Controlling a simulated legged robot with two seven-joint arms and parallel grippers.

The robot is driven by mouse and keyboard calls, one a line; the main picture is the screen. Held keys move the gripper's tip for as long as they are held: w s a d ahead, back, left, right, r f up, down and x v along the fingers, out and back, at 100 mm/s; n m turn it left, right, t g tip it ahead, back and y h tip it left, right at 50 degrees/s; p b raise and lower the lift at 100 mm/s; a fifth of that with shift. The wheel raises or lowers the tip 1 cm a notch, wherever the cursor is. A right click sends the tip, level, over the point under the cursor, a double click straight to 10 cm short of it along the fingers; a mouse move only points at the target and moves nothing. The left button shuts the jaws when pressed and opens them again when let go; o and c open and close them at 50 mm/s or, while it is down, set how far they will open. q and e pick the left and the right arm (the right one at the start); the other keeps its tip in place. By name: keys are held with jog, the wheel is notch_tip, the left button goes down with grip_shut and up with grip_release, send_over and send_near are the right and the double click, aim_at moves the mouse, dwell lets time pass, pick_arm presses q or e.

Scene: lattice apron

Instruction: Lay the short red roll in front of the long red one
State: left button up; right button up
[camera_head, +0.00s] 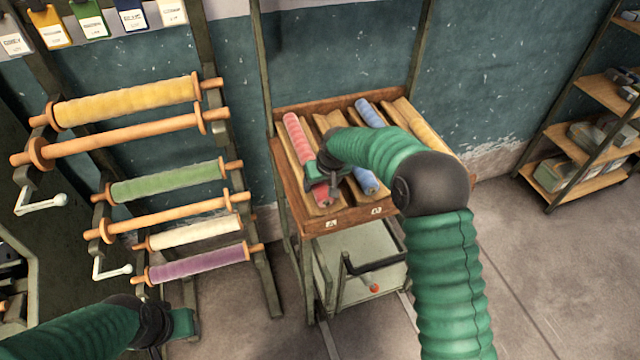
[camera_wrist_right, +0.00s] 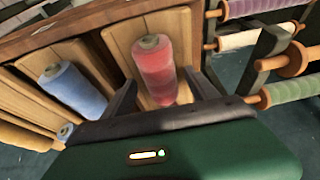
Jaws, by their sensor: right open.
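The long red roll (camera_head: 298,138) lies in the left groove of the wooden rack (camera_head: 352,216). The short red roll (camera_head: 321,195) lies in the same groove, in front of the long one, near the rack's front edge. My right gripper (camera_head: 322,172) is over this groove and partly covers the rolls. In the right wrist view the short red roll (camera_wrist_right: 155,70) shows beyond and between the open fingers (camera_wrist_right: 165,95); contact cannot be told. My left gripper (camera_head: 185,322) hangs at the lower left, away from the rack; its fingers are unclear.
A long blue roll (camera_head: 370,112) and a short blue roll (camera_head: 366,180) lie in the groove to the right, with a yellow roll (camera_head: 421,122) beyond. A stand with coloured rolls (camera_head: 165,182) is at the left. Shelves (camera_head: 590,140) stand at the right.

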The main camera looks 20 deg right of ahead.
jog(key=v, duration=1.2)
jog(key=s+f+g, duration=0.1)
jog(key=s+f, duration=0.4)
jog(key=s, duration=0.8)
jog(key=s+f, duration=0.5)
jog(key=s, duration=0.9)
jog(key=shift+g+b, duration=0.35)
jog(key=shift+g, duration=0.05)
